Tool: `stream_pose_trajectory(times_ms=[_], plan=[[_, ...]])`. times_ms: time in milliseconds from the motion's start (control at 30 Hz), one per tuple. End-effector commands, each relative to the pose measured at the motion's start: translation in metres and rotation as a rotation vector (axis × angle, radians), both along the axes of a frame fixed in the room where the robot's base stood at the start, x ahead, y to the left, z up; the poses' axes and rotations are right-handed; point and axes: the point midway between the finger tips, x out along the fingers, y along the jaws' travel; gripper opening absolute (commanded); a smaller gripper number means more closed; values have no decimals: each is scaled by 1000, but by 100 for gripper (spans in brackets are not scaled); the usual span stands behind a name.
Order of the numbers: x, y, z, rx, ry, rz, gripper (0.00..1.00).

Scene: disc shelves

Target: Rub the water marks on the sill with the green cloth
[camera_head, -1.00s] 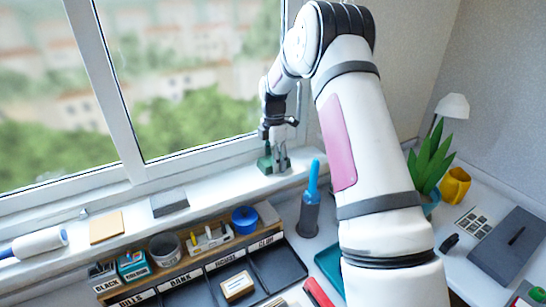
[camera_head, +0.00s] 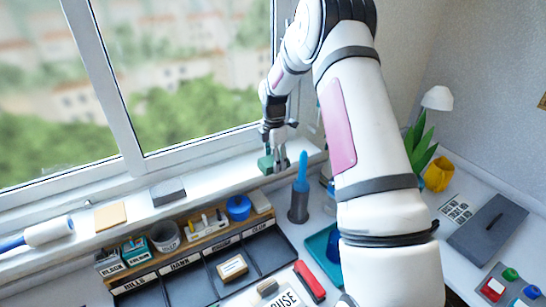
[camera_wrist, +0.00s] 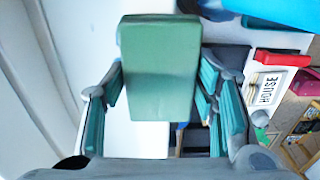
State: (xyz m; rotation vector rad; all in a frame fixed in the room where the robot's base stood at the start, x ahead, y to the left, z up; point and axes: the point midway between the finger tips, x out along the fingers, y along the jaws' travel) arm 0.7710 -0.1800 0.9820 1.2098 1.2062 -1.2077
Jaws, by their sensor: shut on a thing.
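The green cloth (camera_wrist: 160,68) is a thick, block-like pad that fills the middle of the wrist view. My gripper (camera_head: 274,161) is shut on it, with a finger on each side of it in the wrist view (camera_wrist: 163,105). In the head view the cloth (camera_head: 266,164) is at the right part of the white window sill (camera_head: 225,172). It looks down at sill height, but I cannot tell whether it touches. I can make out no water marks on the sill; the cloth and gripper hide part of it.
On the sill to the left are a grey block (camera_head: 168,191), a tan pad (camera_head: 110,216) and a white roller (camera_head: 48,231). Below stands an organiser shelf with a blue round tub (camera_head: 238,207). A blue-handled brush (camera_head: 300,190) stands close to my gripper.

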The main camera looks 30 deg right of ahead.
Motion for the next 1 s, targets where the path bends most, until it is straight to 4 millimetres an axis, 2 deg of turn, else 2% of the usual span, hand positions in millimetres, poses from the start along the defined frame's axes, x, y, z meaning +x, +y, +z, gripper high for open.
stream_pose_trajectory(times_ms=[167,200,533,800,1000], plan=[[4,0,-6,2,4,1,32],[7,0,-6,2,3,1,28],[31,0,-6,1,2,1,27],[38,1,-4,2,3,1,27],[51,1,-4,2,2,1,27]])
